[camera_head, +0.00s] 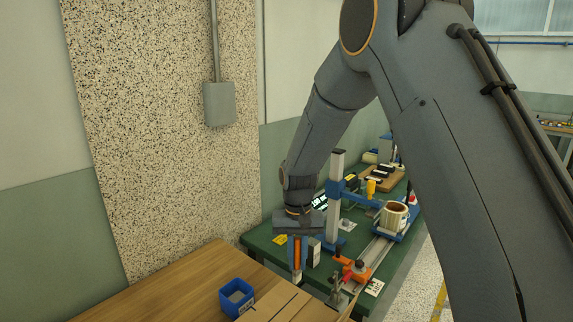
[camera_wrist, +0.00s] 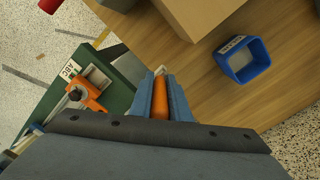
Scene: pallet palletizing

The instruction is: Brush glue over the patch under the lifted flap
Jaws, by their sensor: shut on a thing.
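My gripper (camera_head: 298,270) is shut on an orange-handled brush (camera_head: 297,254) and points down near the wooden table's edge. In the wrist view, the brush (camera_wrist: 160,104) sits between the two blue-grey fingers of my gripper (camera_wrist: 161,84), with a pale tip beyond them. A brown cardboard box (camera_head: 274,303) lies on the wooden table at the bottom of the head view, cut off by the frame. In the wrist view the box (camera_wrist: 203,14) is at the top, apart from the brush. I cannot make out the lifted flap or the glue patch.
An open blue bin (camera_head: 237,297) stands on the wooden table (camera_head: 170,288) beside the box. A green bench (camera_head: 263,240) adjoins it, with an orange clamp (camera_head: 352,270), a blue-and-grey stand (camera_head: 335,200) and a pale pot (camera_head: 394,217). A speckled wall panel rises behind.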

